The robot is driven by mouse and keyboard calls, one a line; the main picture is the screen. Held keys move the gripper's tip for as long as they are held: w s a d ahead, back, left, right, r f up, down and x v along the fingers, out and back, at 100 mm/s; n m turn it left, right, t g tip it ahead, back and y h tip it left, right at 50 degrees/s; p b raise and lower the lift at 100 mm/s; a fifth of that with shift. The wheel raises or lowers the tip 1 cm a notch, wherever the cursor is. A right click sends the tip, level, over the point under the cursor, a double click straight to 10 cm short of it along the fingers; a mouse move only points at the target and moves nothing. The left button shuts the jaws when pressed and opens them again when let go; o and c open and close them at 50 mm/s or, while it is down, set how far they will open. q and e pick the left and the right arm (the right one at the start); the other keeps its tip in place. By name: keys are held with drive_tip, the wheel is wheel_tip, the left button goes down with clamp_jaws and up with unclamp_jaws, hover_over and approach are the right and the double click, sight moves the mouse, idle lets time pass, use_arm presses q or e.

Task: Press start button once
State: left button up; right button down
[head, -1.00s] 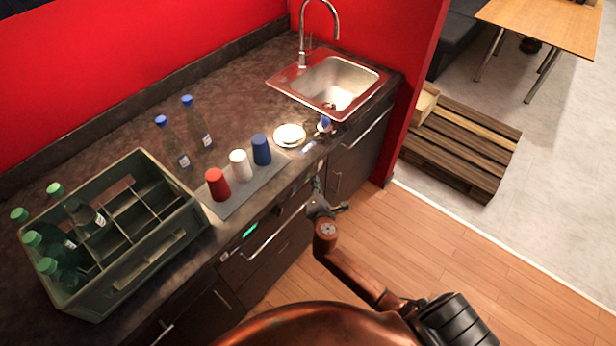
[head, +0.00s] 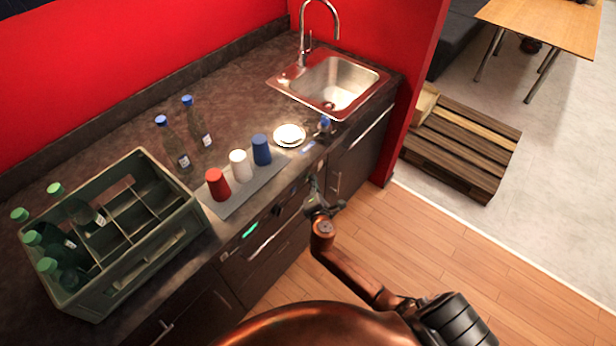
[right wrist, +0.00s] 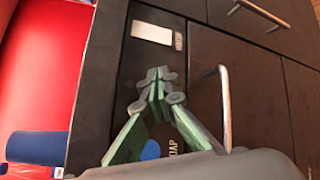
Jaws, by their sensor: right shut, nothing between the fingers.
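My right gripper (head: 314,184) is in front of the cabinet fronts below the counter's front edge, right of the cups. In the right wrist view its fingertips (right wrist: 157,78) meet, with nothing between them, over a dark front. Beyond them is a pale rectangular panel (right wrist: 152,32) with a small marked strip (right wrist: 178,41) beside it. In the head view a lit green display (head: 250,229) and a dark knob (head: 277,209) sit on the front left of the gripper. I cannot tell which mark is the start button. No contact can be made out. My left gripper is not in view.
A green crate (head: 185,229) with bottles stands on the counter at left. Red (head: 217,184), white (head: 240,165) and blue (head: 261,149) cups stand near the edge. A metal handle (right wrist: 226,108) sticks out beside my right fingers. The wooden floor (head: 420,270) is clear.

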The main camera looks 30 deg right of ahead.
drive_tip(key=shift+w+a, duration=0.15)
drive_tip(key=shift+w, duration=0.1)
idle(0.6)
drive_tip(key=shift+s+d, duration=0.3)
drive_tip(key=shift+s, duration=0.45)
drive_tip(key=s, duration=0.1)
drive_tip(key=s+d+p, duration=0.1)
drive_tip(key=s, duration=0.1)
drive_tip(key=s+d, duration=0.1)
drive_tip(key=shift+s, duration=0.35)
idle(0.6)
